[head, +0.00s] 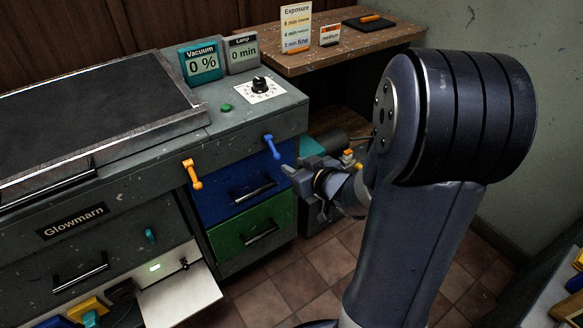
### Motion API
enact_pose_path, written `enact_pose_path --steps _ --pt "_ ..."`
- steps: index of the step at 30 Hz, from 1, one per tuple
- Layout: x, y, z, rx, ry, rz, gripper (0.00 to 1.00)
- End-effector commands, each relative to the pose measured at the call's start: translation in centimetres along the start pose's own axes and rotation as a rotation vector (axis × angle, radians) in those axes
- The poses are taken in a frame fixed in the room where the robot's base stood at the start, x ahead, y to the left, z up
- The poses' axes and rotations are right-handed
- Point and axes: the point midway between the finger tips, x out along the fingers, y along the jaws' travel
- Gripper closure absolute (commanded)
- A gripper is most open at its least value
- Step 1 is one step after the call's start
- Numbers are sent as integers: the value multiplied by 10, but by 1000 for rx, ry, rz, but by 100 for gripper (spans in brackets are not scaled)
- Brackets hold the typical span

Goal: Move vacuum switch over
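No part that I can see is labelled as the vacuum switch. A teal display (201,63) at the back of the grey console reads "Vacuum 0 %". A small teal knob (150,235) sits on the console front, and a small black toggle (184,263) sits on a white panel beside a lit green lamp (155,267). My gripper (290,172) is right of the blue lever (272,147), in front of the drawers. I cannot tell if it touches anything or how far its fingers are apart; my arm hides part of the area behind it.
An orange lever (192,174) sticks out of the console front. Below are a blue drawer (225,201) and a green drawer (228,237) with black handles. A black dial (260,86) and green button (226,107) are on top. A wooden desk (290,63) stands behind. Tiled floor is clear in front.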

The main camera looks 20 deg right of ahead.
Motion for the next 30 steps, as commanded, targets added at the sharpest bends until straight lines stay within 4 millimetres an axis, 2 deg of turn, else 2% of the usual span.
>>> enact_pose_path --steps 7,20,29,30 --pt "19 -1 2 -5 6 -9 67" --pt "84 -2 3 -3 5 -7 67" --pt "80 -1 -1 -2 4 -5 91" --pt "80 -1 -1 -2 4 -5 91"
